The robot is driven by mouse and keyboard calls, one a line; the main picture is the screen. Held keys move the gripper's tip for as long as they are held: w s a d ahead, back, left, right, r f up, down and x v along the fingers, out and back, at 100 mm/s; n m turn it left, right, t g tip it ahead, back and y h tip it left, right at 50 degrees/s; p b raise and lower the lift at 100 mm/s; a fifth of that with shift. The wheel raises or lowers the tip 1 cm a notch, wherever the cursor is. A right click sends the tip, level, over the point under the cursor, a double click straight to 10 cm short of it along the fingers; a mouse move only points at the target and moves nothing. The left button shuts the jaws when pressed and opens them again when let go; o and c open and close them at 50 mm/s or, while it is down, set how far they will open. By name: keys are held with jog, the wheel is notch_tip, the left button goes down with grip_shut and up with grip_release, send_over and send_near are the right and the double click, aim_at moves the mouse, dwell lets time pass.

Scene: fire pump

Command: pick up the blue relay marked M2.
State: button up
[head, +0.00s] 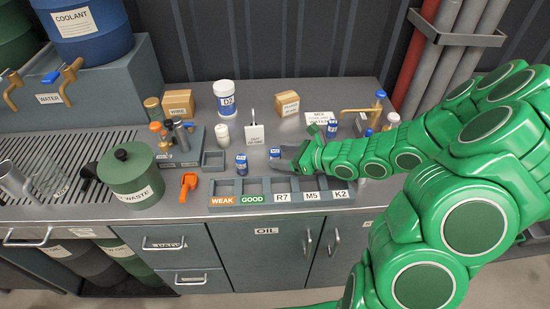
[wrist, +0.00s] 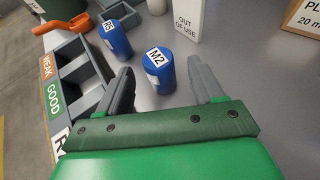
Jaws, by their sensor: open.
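The blue relay marked M2 (wrist: 161,77) stands upright on the grey bench top, its white label facing up. In the head view it is the blue relay (head: 275,153) just left of my gripper (head: 287,161). In the wrist view my gripper (wrist: 160,80) is open, with one finger on either side of M2. Gaps show between the relay and both fingers; I cannot tell how deep it sits between them. A second blue relay (wrist: 115,42) stands farther off to the left, beside the tray; it also shows in the head view (head: 241,165).
A grey sorting tray (head: 280,182) labelled WEAK, GOOD, R7, M5 and K2 runs along the bench front, close to my gripper. An "out of use" block (head: 254,134) stands behind M2. Another blue relay (head: 332,127) stands farther back right. An orange tool (head: 188,185) lies left.

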aim_at(275, 156)
jog(key=shift+x, duration=1.8)
jog(key=shift+d+f, duration=0.1)
jog(key=c, duration=1.1)
